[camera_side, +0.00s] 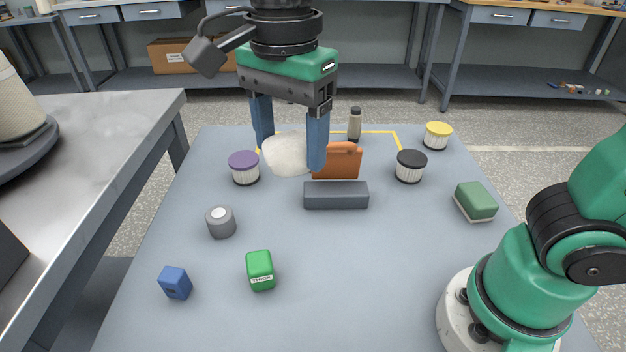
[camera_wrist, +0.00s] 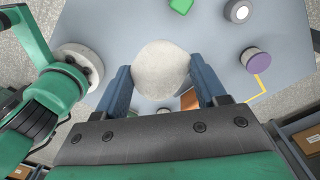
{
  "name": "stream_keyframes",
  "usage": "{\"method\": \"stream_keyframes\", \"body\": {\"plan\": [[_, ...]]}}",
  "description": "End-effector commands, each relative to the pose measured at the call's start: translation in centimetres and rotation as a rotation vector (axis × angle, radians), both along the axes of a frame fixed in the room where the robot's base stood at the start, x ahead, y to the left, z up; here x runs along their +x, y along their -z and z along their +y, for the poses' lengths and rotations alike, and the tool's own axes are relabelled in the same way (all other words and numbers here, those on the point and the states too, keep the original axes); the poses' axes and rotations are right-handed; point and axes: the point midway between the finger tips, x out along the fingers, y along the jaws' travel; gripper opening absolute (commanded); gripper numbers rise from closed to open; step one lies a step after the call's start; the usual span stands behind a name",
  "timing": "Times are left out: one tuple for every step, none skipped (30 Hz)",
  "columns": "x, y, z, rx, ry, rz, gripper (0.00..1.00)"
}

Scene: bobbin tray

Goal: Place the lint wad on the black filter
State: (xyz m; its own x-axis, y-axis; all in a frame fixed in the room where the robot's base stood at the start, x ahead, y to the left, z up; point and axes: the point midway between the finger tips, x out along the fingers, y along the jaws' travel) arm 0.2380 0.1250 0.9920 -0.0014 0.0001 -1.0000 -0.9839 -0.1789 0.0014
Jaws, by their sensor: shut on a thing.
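My gripper (camera_side: 289,150) is shut on the lint wad (camera_side: 285,155), a pale, rounded lump held between its two blue fingers above the table. In the wrist view the wad (camera_wrist: 161,68) sits between the fingertips and hides part of the table. The black filter (camera_side: 410,167) has a black top and a white pleated side. It stands upright on the right half of the table, to the right of my gripper and apart from it. Nothing lies on its top. I cannot make out the black filter in the wrist view.
A purple filter (camera_side: 244,168) stands left, a yellow filter (camera_side: 437,136) back right. A dark grey block (camera_side: 336,195) and an orange object (camera_side: 340,162) lie between purple and black filters. A green sponge-like block (camera_side: 476,201) is right. The front middle has free room.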

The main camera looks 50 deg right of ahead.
Motion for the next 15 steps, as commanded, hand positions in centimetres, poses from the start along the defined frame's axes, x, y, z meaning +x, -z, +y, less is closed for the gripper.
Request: {"method": "stream_keyframes", "body": {"plan": [[1.5,-0.4,-2.1,0.0,0.108,0.0,0.16],[2.3,-0.6,-3.3,0.0,0.165,0.001,0.16],[3.1,-0.8,-5.0,-0.001,0.241,0.001,0.16],[3.7,-1.0,-6.3,0.0,0.298,0.001,0.16],[4.2,-1.2,-7.6,0.0,0.357,0.001,0.16],[4.8,-1.4,-9.4,0.0,0.433,0.001,0.16],[5.2,-1.6,-10.8,0.0,0.489,0.002,0.16],[5.5,-1.8,-12.3,0.0,0.547,0.002,0.16],[5.8,-2.0,-14.2,0.001,0.624,0.002,0.16],[5.9,-2.1,-15.7,0.001,0.681,0.002,0.16],[5.9,-2.3,-17.2,0.001,0.737,0.002,0.16],[5.9,-2.5,-19.2,0.0,0.813,0.002,0.16],[5.7,-2.6,-20.7,0.001,0.869,0.004,0.16],[5.6,-2.7,-22.1,0.001,0.922,0.004,0.16],[5.2,-2.9,-23.9,0.001,0.989,0.004,0.16]]}}
